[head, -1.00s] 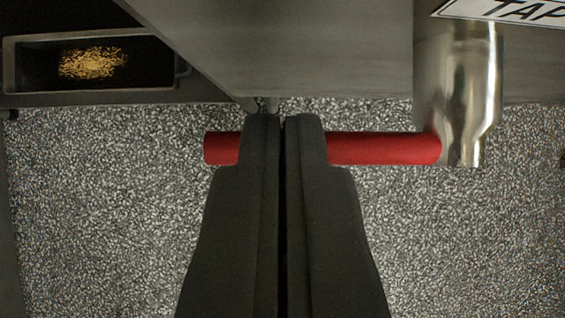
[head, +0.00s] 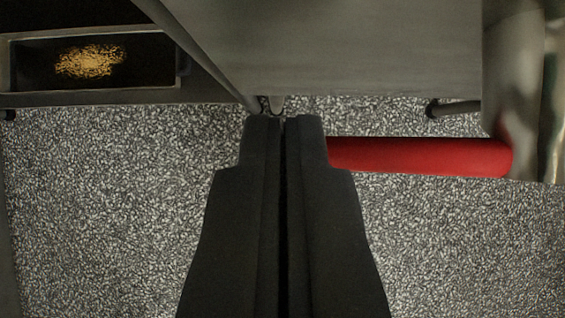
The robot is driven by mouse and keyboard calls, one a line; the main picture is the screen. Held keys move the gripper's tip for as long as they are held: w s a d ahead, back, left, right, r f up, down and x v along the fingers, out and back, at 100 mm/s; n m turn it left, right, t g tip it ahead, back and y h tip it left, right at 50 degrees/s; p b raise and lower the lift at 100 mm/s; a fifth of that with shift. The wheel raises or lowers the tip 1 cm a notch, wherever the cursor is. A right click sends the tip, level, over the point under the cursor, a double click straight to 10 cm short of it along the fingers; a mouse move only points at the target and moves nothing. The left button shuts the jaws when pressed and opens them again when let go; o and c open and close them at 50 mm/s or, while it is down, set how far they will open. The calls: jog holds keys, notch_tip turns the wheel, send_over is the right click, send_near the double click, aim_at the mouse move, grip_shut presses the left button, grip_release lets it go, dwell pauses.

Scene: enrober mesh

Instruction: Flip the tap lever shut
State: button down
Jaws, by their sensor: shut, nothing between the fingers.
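The red tap lever (head: 420,157) lies level in the picture, running from my gripper's right finger to the metal tap body (head: 515,80) at the right edge. Its left end is at or behind the right finger, and I cannot tell whether they touch. My gripper (head: 284,120) is shut and empty in the middle of the view, with its tips just below the grey metal housing. The tap body is cut off by the right edge of the picture.
A dark tray (head: 90,98) with a heap of golden bits (head: 90,60) is at the upper left. A grey metal housing (head: 370,50) spans the top. A thin dark rod (head: 455,108) shows under it. Speckled floor (head: 110,210) lies below, clear at lower left.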

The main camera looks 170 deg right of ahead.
jog(key=s+a+r+p, duration=0.1)
jog(key=s+a+r, duration=0.1)
jog(key=r, duration=0.3)
jog(key=s+a+r+p, duration=0.1)
jog(key=s+a+r, duration=0.1)
jog(key=r, duration=0.4)
jog(key=shift+s+a, duration=0.4)
jog(key=shift+a, duration=0.05)
jog(key=shift+a+f, duration=0.1)
jog(key=s+d+f+n+t+h+p, duration=0.1)
jog(key=s+f+n+t+h+p, duration=0.1)
jog(key=s, duration=0.4)
jog(key=f+t+h, duration=0.1)
jog(key=t, duration=0.1)
jog(key=shift+d+n+t+p, duration=0.3)
jog(key=shift+d+t, duration=0.1)
jog(key=shift+w, duration=0.1)
